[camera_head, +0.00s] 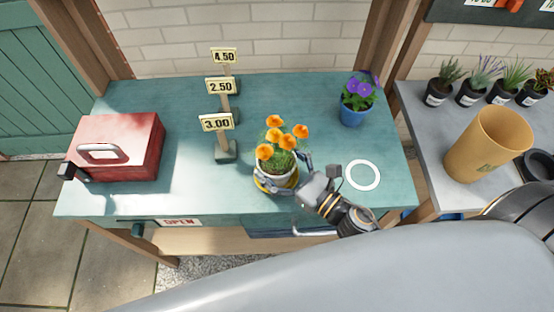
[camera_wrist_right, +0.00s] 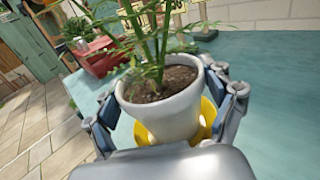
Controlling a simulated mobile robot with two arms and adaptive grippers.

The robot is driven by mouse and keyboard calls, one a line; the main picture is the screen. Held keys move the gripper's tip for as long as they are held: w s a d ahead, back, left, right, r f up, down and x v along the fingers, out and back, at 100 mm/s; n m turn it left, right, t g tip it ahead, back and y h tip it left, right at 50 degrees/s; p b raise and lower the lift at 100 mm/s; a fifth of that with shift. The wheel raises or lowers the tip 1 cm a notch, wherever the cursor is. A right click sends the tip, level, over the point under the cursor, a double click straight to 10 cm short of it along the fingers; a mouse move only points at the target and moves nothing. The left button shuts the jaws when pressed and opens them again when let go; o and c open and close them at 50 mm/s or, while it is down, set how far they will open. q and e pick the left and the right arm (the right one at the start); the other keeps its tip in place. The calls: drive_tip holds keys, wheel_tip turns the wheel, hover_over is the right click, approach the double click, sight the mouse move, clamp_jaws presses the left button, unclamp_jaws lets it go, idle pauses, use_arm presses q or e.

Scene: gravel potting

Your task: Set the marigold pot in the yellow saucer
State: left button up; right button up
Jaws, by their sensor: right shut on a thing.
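The marigold pot (camera_head: 278,167) is white with orange flowers and green leaves. In the head view it is at the yellow saucer (camera_head: 268,187), near the front middle of the teal table. My right gripper (camera_head: 284,178) is around the pot, shut on it. The right wrist view shows the white pot (camera_wrist_right: 172,112) upright between the two fingers, with soil and stems inside. The yellow saucer (camera_wrist_right: 206,120) shows behind and below the pot there. I cannot tell whether the pot's base touches the saucer. My left gripper is not in view.
Price signs (camera_head: 216,123) stand left of the pot, with a red toolbox (camera_head: 117,147) further left. A blue pot (camera_head: 352,114) of purple flowers stands at the back right. A white ring (camera_head: 362,162) marks bare tabletop at right. A tan bucket (camera_head: 488,145) stands on the grey table.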

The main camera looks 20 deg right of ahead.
drive_tip(key=shift+f, duration=0.15)
drive_tip(key=o, duration=1.4)
drive_tip(key=shift+o, duration=0.2)
drive_tip(key=shift+r, duration=0.25)
drive_tip(key=shift+s+d+f, duration=0.1)
drive_tip(key=shift+s, duration=0.2)
drive_tip(key=b+v, duration=0.4)
drive_tip(key=v, duration=0.6)
drive_tip(key=shift+s+d, duration=0.15)
drive_tip(key=shift+s, duration=0.05)
drive_tip(key=shift+s+d, duration=0.25)
drive_tip(key=shift+s, duration=0.2)
